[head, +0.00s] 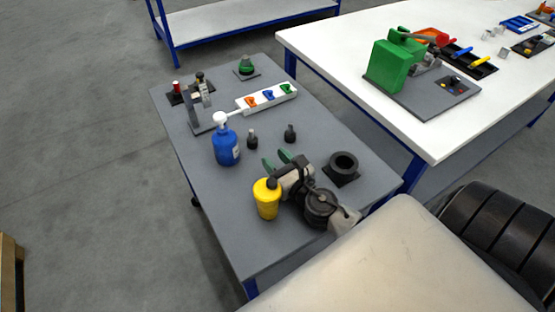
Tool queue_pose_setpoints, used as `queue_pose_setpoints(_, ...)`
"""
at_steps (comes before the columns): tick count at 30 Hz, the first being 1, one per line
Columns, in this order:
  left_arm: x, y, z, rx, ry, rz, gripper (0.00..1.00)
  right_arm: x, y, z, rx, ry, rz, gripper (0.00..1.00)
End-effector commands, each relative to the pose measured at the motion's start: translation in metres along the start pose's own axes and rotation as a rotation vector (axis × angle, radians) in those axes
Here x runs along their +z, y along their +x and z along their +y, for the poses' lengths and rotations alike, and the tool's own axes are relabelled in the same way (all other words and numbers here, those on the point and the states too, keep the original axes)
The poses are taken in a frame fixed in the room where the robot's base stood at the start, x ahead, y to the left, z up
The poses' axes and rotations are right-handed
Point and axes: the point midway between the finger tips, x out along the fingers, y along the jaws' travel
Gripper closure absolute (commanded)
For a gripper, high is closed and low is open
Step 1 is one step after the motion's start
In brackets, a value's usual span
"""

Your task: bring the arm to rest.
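My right gripper (278,161) reaches over the grey table (215,215) from the lower right. Its two green fingers stand apart with nothing seen between them, so it is open and empty. The fingers point toward the far left, behind the yellow bottle (266,203) in this view. I cannot tell how high they are above the table. My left gripper is not in view.
A blue bottle (226,149), two small dark pieces (290,133) and a black ring (343,164) stand around the gripper. A white holder (267,98) lies farther back. A white table (330,45) with a green device (391,66) is at the right.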

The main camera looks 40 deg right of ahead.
Motion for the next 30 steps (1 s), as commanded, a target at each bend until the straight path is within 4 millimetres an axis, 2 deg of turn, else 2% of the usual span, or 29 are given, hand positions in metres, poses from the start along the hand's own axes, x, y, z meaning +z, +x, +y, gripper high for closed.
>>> queue_pose_setpoints(4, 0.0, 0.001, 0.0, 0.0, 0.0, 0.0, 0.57, 0.0, -0.006, 0.0, 0.0, 0.0, 0.0, 0.61)
queue_pose_setpoints(20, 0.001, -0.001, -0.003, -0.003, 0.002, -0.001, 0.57, 0.003, -0.005, 0.0, 0.0, -0.001, 0.0, 0.61)
queue_pose_setpoints(23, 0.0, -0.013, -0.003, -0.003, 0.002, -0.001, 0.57, 0.014, -0.005, 0.0, 0.0, -0.001, -0.001, 0.61)
queue_pose_setpoints(30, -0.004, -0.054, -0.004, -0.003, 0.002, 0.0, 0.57, 0.056, -0.005, 0.0, 0.0, 0.0, 0.0, 0.61)
